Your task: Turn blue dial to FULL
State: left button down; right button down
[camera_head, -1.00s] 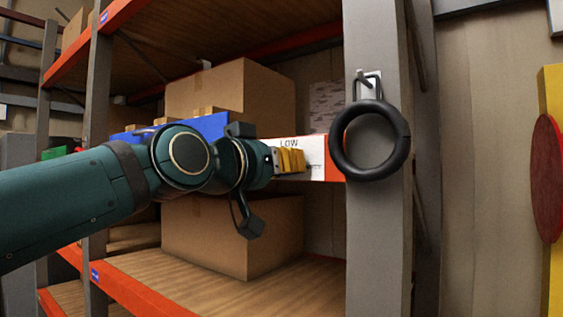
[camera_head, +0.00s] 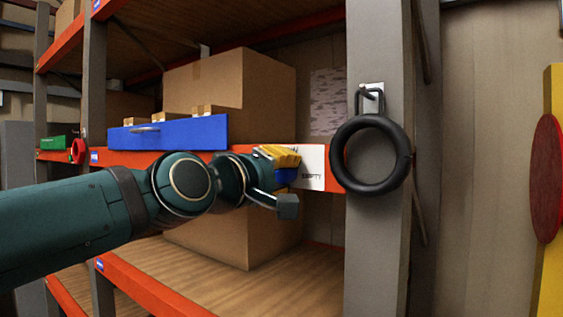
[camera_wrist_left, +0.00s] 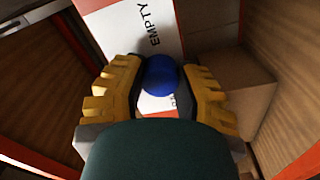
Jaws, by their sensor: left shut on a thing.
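The blue dial (camera_head: 286,176) sits on a white label panel (camera_head: 313,168) on the orange shelf beam. It shows as a round blue knob in the left wrist view (camera_wrist_left: 160,74). My left gripper (camera_head: 280,158) has yellow fingers and is shut on the dial, one finger on each side, also in the left wrist view (camera_wrist_left: 161,90). The word FULL and any pointer on the dial are hidden. My right gripper is not in view.
A black ring (camera_head: 371,154) hangs on a hook on the grey post just right of the panel. A blue drawer-like front (camera_head: 168,134) and a large cardboard box (camera_head: 268,88) are on the shelf. Another box (camera_head: 215,238) stands below. A red disc (camera_head: 546,178) is at far right.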

pick_arm(q)
jog(key=n, duration=0.3)
jog(key=shift+p, duration=0.35)
jog(key=n, duration=0.5)
jog(key=shift+n, duration=0.3)
jog(key=c, duration=0.6)
grip_release()
jog(key=shift+d, duration=0.1)
jog(key=v, duration=1.2)
